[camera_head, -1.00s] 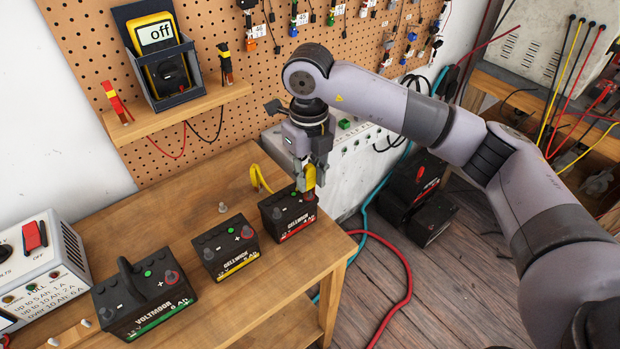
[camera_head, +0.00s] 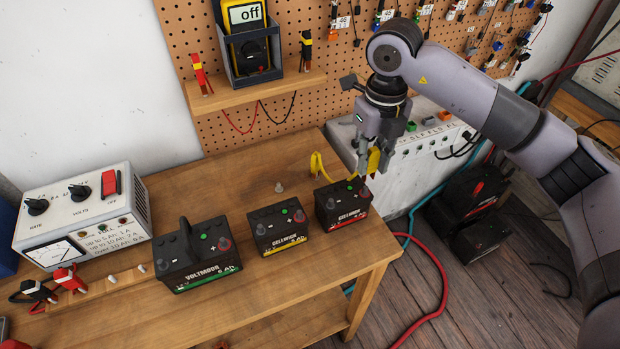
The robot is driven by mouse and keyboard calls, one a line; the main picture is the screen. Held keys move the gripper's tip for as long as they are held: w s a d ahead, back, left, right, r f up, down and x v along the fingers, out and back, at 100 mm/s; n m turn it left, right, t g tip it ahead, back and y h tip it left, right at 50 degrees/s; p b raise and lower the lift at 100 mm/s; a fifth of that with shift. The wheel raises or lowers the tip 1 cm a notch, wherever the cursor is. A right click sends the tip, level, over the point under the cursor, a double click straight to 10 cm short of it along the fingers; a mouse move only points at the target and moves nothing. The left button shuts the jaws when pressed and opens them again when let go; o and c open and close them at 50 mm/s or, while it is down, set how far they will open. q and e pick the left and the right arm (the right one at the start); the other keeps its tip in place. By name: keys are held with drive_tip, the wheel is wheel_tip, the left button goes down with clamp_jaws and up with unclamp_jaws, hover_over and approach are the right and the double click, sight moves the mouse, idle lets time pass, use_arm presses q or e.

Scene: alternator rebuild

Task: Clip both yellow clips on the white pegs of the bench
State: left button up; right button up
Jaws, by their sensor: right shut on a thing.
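My right gripper (camera_head: 371,158) is shut on a yellow clip (camera_head: 375,161), just above the right end of the red-striped Gelwork battery (camera_head: 342,206). I cannot tell whether the clip touches the battery's terminal. Two white pegs (camera_head: 112,279) (camera_head: 142,267) stand bare on a wooden strip at the bench's left front. My left gripper is not in view.
A yellow-striped battery (camera_head: 280,232) and a green-striped Voltmoor battery (camera_head: 196,262) stand in a row on the bench (camera_head: 290,270). A charger (camera_head: 85,215) stands left, with red (camera_head: 68,279) and black (camera_head: 38,292) clips before it. A grey post (camera_head: 279,187) stands behind.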

idle(0.4)
drive_tip(key=shift+f, duration=0.1)
drive_tip(key=shift+w+a+b, duration=0.15)
drive_tip(key=shift+a+b, duration=0.1)
drive_tip(key=shift+b, duration=0.1)
drive_tip(key=w+a+n+b, duration=0.2)
drive_tip(key=w+a+n, duration=0.3)
drive_tip(key=a, duration=0.4)
drive_tip(key=n+b, duration=0.4)
drive_tip(key=n, duration=0.3)
hover_over(278, 183)
wheel_tip(278, 183, down, 9)
drive_tip(key=shift+d+f, duration=0.1)
drive_tip(key=shift+s+f, duration=0.1)
drive_tip(key=shift+f, duration=0.1)
drive_tip(key=shift+f, duration=0.1)
